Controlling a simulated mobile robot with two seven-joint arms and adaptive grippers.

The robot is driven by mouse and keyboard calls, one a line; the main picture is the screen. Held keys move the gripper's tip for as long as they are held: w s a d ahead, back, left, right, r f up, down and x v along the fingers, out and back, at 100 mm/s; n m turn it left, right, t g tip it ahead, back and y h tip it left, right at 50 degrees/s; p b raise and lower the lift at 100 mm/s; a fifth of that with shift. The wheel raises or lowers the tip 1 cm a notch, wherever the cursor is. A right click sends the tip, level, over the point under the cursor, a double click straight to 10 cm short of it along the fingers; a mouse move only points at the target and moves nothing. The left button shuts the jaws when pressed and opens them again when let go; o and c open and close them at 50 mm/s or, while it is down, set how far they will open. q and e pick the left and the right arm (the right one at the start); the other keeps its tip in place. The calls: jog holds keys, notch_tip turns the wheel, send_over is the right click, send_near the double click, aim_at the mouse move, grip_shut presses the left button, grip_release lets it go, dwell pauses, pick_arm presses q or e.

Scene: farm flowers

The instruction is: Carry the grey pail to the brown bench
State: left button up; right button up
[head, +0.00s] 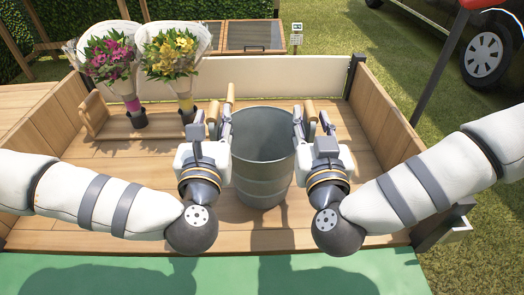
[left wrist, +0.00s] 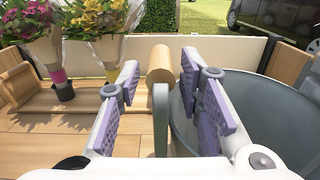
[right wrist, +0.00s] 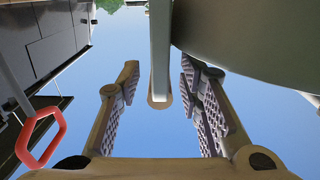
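The grey pail (head: 262,160) stands upright on a plank floor, between my two grippers in the head view. Its side shows large at the right of the left wrist view (left wrist: 265,115) and at the top of the right wrist view (right wrist: 250,35). My left gripper (head: 219,122) is open, with a wooden-ended handle (left wrist: 160,62) of the pail between its fingers. My right gripper (head: 312,122) is open around the other handle (right wrist: 160,60). Gaps show between fingers and handles on both sides. I cannot make out a brown bench for certain.
Low wooden walls (head: 385,105) and a pale back board (head: 290,77) enclose the plank floor. Two wrapped bouquets (head: 110,62) stand in a wooden rack (head: 95,115) at the left. A wooden box (head: 252,36) lies beyond the board. A dark vehicle (head: 487,50) is at the far right.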

pick_arm(q)
jog(key=shift+w, duration=0.75)
pick_arm(e)
jog(key=shift+w, duration=0.75)
pick_arm(q)
grip_shut()
pick_arm(e)
grip_shut()
pick_arm(q)
jog(key=shift+r, duration=0.15)
pick_arm(e)
jog(key=shift+r, duration=0.15)
